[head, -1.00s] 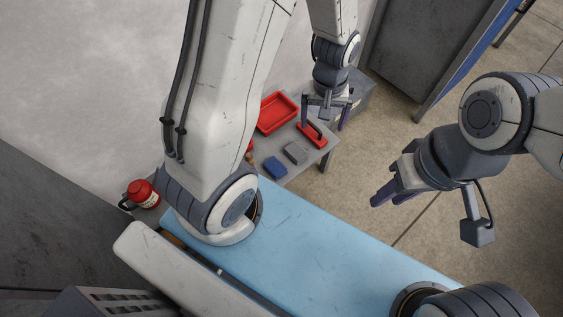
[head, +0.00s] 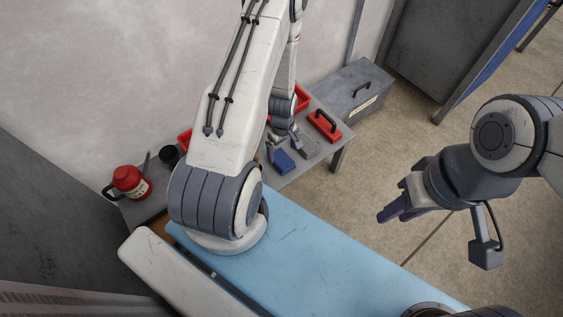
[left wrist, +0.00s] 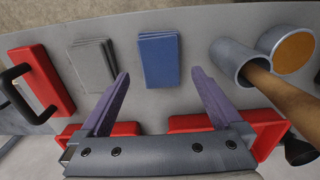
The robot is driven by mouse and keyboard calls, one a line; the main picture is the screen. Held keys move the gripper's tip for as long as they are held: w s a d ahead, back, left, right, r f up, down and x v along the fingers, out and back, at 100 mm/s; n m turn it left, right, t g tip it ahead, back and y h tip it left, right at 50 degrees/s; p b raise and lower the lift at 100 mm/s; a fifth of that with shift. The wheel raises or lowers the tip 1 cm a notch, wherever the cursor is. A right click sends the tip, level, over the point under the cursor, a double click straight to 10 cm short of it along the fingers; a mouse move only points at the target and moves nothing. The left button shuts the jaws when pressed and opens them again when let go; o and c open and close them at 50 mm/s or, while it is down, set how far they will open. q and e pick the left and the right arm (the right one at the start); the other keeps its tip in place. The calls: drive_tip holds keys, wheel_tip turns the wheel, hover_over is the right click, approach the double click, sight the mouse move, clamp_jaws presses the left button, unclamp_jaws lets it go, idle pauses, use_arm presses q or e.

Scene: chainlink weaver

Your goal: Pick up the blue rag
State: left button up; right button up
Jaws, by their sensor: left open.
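The blue rag (head: 284,162) lies folded on the grey table, near its front edge in the head view. In the left wrist view the blue rag (left wrist: 159,60) sits straight ahead, between the lines of the two fingers. My left gripper (head: 283,139) is above the table just behind the rag in the head view. In the left wrist view my left gripper (left wrist: 160,74) has its purple fingers wide apart with nothing between them. My right gripper (head: 395,211) hangs over the floor at the right, away from the table; its finger gap is unclear.
A folded grey rag (left wrist: 94,65) lies beside the blue one, then a red tool with a black handle (head: 324,126). On the other side are a metal cylinder (left wrist: 236,60) and a wooden handle (left wrist: 285,92). A red tray (left wrist: 190,124) is partly hidden.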

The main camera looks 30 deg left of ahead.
sight(282, 159)
use_arm(q)
wheel_tip(282, 159, down, 5)
drive_tip(key=shift+f+b, duration=0.1)
drive_tip(key=shift+b, duration=0.95)
drive_tip(key=c, duration=1.2)
drive_tip(key=shift+r, duration=0.2)
wheel_tip(282, 159, up, 5)
drive_tip(key=shift+f+p, duration=0.2)
drive_tip(key=shift+p, duration=0.95)
drive_tip(key=d+r+p, duration=0.1)
drive_tip(key=d+r, duration=0.1)
drive_tip(key=d, duration=0.2)
drive_tip(key=d+r+p, duration=0.1)
drive_tip(key=d+r, duration=0.1)
drive_tip(key=d, duration=0.1)
drive_tip(key=s+d+r, duration=0.1)
drive_tip(key=d+r, duration=0.1)
drive_tip(key=d, duration=0.2)
drive_tip(key=shift+d+r+p, duration=0.15)
drive_tip(key=shift+d+p, duration=0.15)
drive_tip(key=shift+p, duration=0.1)
